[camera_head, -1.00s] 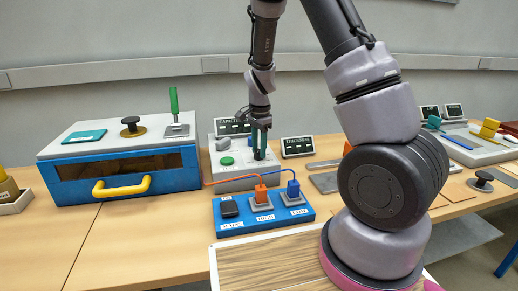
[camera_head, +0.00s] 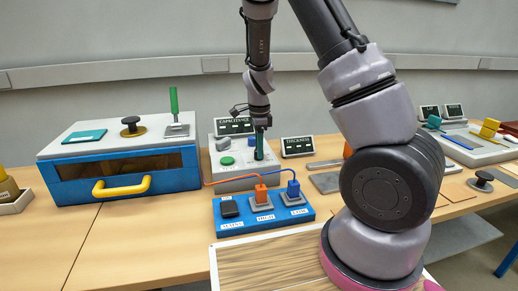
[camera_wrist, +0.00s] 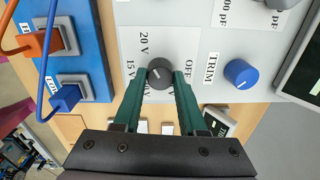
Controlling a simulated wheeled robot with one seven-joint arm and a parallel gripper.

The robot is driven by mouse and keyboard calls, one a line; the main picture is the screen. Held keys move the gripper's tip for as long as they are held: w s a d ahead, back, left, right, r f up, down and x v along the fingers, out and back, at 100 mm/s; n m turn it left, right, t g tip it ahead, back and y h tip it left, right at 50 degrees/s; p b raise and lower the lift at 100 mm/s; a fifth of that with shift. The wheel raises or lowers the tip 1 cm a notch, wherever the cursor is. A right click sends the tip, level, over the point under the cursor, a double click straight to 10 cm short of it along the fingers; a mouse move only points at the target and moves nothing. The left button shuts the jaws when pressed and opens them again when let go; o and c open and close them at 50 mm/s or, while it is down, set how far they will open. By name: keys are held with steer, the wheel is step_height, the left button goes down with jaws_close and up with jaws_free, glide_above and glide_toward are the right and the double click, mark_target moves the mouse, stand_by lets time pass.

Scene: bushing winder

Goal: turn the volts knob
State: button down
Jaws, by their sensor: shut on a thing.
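The volts knob (camera_wrist: 159,76) is a dark round knob with a light pointer line, on a white panel marked OFF, 15 V and 20 V in the wrist view. My gripper (camera_wrist: 159,80) is shut on it, with one green finger on each side. In the head view my gripper (camera_head: 259,148) points down at the front right of the white capacitance meter (camera_head: 228,180). The knob is hidden there behind the fingers.
A blue TRIM knob (camera_wrist: 241,73) sits beside the volts knob. A blue terminal box (camera_head: 232,223) with orange and blue plugs stands in front of the meter. A thickness display (camera_head: 298,146) stands to its right. A blue oven-like box (camera_head: 70,181) is at the left.

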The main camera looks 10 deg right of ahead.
steer(key=shift+c, duration=2.3)
jaws_free()
steer(key=shift+r, duration=0.15)
step_height(320, 180, up, 11)
steer(key=shift+f, duration=0.2)
steer(key=shift+s, duration=0.15)
steer(key=s+d+r+n+t+y, duration=0.1)
steer(key=s+d+r+n+t, duration=0.1)
steer(key=s+r+n, duration=0.5)
steer(key=s+d+r+n+t+y, duration=0.1)
steer(key=s+d+r+n+t, duration=0.2)
steer(key=s+r+n, duration=0.5)
steer(key=s+r+t, duration=0.1)
steer(key=s+r, duration=0.4)
steer(key=s, duration=0.2)
steer(key=shift+d+r+t, duration=0.2)
steer(key=shift+r+t, duration=0.05)
steer(key=shift+t, duration=0.15)
